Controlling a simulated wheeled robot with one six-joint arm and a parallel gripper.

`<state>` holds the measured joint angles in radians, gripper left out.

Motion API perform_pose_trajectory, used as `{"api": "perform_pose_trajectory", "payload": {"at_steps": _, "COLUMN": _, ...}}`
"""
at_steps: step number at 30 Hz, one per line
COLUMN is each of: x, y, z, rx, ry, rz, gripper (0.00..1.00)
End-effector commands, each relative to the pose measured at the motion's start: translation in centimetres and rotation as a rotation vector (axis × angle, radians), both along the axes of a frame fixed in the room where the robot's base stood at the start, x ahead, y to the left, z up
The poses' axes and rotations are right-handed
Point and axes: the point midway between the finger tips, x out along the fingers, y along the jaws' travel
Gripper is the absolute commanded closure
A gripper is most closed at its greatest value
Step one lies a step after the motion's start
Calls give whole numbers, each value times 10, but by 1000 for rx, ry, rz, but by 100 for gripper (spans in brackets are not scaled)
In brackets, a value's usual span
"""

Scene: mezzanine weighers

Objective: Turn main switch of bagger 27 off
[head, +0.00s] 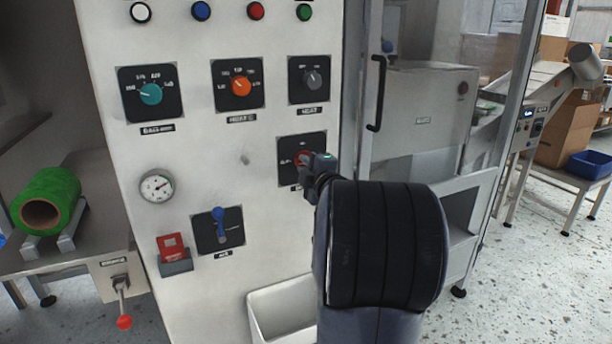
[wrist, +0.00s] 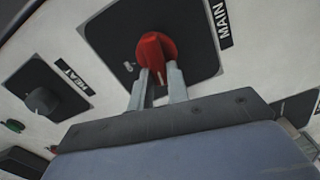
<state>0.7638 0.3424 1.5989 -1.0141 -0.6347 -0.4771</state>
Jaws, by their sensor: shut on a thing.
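The main switch is a red rotary knob (wrist: 155,55) on a black square plate (wrist: 188,30), beside a label reading MAIN (wrist: 220,22) in the wrist view. My gripper (wrist: 160,85) is shut on the red knob, one finger on each side. A white pointer mark shows on the knob between the fingers. In the head view the knob (head: 301,158) shows only as a bit of red. My gripper (head: 312,165) and arm cover most of it and part of its black plate (head: 290,145).
A teal knob (head: 150,93), an orange knob (head: 240,86) and a dark knob (head: 312,78) sit higher on the white panel (head: 200,140). A blue-handled lever (head: 219,225), a red switch (head: 172,246) and a gauge (head: 156,186) are lower left. A white bin (head: 262,308) stands below.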

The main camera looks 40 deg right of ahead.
Motion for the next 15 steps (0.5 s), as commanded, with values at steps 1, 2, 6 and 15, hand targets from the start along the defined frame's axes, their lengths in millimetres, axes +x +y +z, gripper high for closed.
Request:
{"api": "perform_pose_trajectory", "payload": {"at_steps": 1, "x": 0, "y": 0, "z": -4, "rx": -30, "ry": 7, "rz": 1, "gripper": 100}}
{"api": "perform_pose_trajectory", "payload": {"at_steps": 2, "x": 0, "y": 0, "z": -4, "rx": -48, "ry": 11, "rz": 0, "gripper": 100}}
{"api": "perform_pose_trajectory", "payload": {"at_steps": 6, "x": 0, "y": 0, "z": -4, "rx": -116, "ry": 28, "rz": 0, "gripper": 100}}
{"api": "perform_pose_trajectory", "payload": {"at_steps": 15, "x": 0, "y": 1, "z": -4, "rx": -185, "ry": 45, "rz": 1, "gripper": 100}}
